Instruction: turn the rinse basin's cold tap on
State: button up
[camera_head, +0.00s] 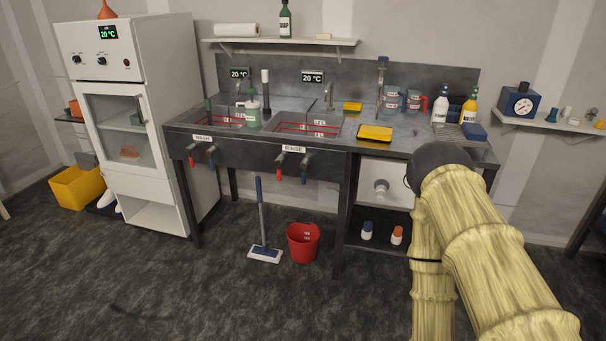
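The rinse basin (337,130) is the right one of two sinks in the grey metal bench. Below its front edge is a RINSE label (294,149). Two taps stick out under the label. The left one is red, and the right one, the cold tap (305,172), has a blue lever that hangs down. A spout (329,95) stands behind the basin; I cannot make out any water running. My arm, in a pale yellow sleeve, comes in at the lower right and ends in a dark rounded part over the bench's right end. My gripper's fingers do not show.
The wash basin (222,118) with its own red and blue taps (203,153) is to the left. A white cabinet (150,110) stands left.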

aim_at(306, 161)
jog(key=z, duration=0.3)
jog(key=i, duration=1.15)
jog(key=u, duration=0.4)
